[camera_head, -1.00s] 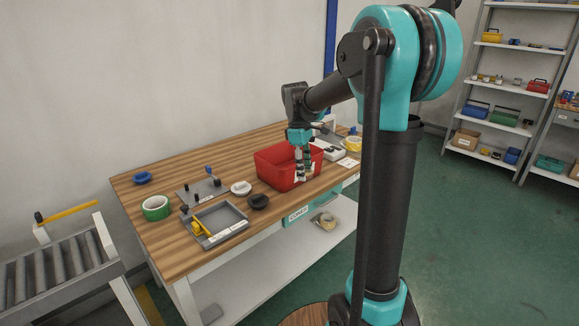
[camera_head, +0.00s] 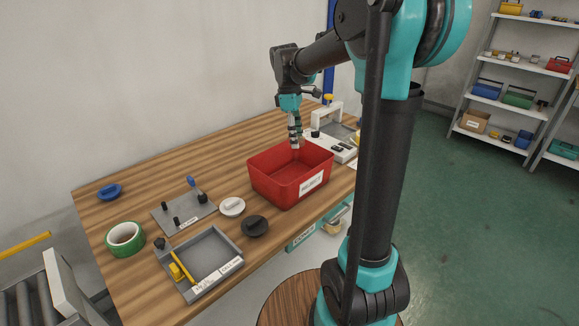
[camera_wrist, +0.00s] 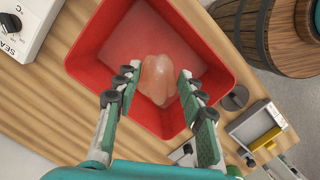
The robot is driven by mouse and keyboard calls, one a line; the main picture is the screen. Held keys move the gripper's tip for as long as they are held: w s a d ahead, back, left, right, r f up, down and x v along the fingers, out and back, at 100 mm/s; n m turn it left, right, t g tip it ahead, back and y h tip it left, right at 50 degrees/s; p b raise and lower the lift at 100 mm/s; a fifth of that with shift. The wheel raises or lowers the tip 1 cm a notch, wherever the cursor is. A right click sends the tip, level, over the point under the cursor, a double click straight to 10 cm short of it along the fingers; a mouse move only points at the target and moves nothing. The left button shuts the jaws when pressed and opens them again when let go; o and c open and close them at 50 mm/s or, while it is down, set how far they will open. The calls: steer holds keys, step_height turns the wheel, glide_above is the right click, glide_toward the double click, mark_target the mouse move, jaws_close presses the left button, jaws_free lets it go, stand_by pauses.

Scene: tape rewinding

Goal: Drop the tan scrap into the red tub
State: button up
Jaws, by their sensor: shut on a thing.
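The red tub (camera_head: 268,188) stands on the wooden workbench, open at the top, with a white label on its front. My gripper (camera_head: 296,146) points down over the tub's back part in the head view. In the wrist view my gripper (camera_wrist: 159,75) has its two fingers on either side of the tan scrap (camera_wrist: 158,80), a lumpy, translucent piece, and is shut on it. The red tub (camera_wrist: 98,45) lies behind and around the scrap in that view. The scrap cannot be made out in the head view.
A grey tray (camera_head: 208,256), a black round piece (camera_head: 255,226), a white round piece (camera_head: 232,206) and a peg plate (camera_head: 183,211) lie left of the tub. Green tape (camera_head: 125,239) is farther left. A white device (camera_head: 335,147) stands right of the tub.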

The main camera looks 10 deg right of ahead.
steer(key=shift+w+f, duration=0.2)
steer(key=shift+f, duration=2.75)
steer(key=o, duration=0.8)
steer(key=r, duration=0.4)
steer(key=a+r, duration=0.1)
steer(key=r, duration=0.7)
steer(key=shift+w+a, duration=0.3)
steer(key=shift+a, duration=0.05)
steer(key=shift+f, duration=0.1)
